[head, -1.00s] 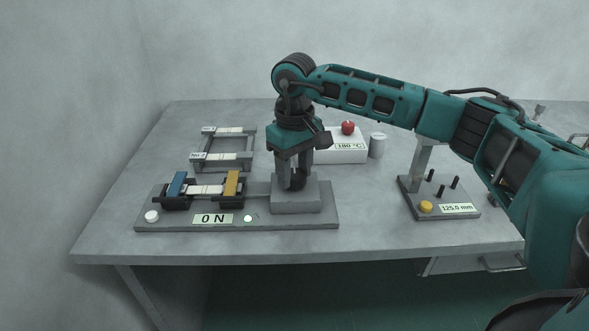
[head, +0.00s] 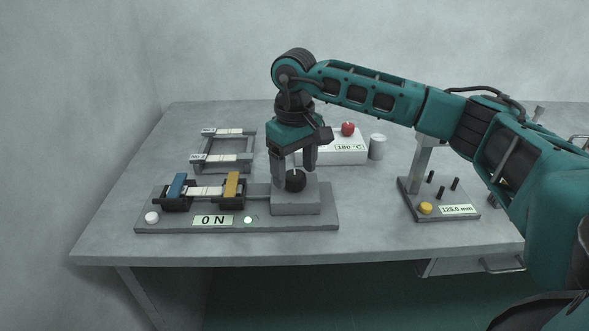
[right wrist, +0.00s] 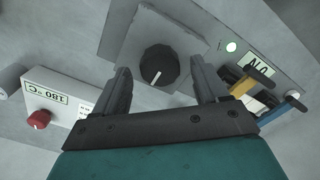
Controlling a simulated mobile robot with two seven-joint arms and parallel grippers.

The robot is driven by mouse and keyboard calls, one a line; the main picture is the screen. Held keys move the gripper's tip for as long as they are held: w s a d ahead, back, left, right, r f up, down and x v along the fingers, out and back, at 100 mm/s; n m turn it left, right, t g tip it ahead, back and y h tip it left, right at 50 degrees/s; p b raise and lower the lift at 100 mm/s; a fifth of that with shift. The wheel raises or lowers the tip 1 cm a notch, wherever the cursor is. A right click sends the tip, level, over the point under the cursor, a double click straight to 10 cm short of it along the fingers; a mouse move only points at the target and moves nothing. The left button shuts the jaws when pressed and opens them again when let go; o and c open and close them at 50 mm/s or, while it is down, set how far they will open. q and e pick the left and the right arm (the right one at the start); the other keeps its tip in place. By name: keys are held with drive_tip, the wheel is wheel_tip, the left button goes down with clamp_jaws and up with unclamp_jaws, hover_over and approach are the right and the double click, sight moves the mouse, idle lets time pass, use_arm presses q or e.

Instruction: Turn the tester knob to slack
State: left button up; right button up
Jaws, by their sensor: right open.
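The tester (head: 180,221) is a long grey base at the front left of the table. Its black knob (head: 295,181), with a white pointer line, sits on a grey block at the right end; the knob also shows in the right wrist view (right wrist: 158,65). My right gripper (head: 294,169) points down at the knob, open. In the right wrist view its fingers are apart and the knob lies beyond their tips, between them in the picture.
A white box (head: 345,152) reading 180 °C with a red knob (head: 348,128) and a grey cylinder (head: 377,146) stand behind. A rack with strips (head: 224,157) is at the back left. A device reading 125.0 mm (head: 457,210) is at the right. Bare table lies between.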

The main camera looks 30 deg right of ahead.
sight(294, 175)
use_arm(q)
drive_tip(key=shift+s+a+p, duration=0.3)
drive_tip(key=shift+a+p, duration=0.05)
drive_tip(key=shift+p, duration=0.25)
use_arm(e)
wheel_tip(294, 175, up, 12)
use_arm(q)
drive_tip(key=shift+d+r, duration=0.1)
drive_tip(key=shift+r, duration=0.05)
use_arm(e)
drive_tip(key=shift+f, duration=0.1)
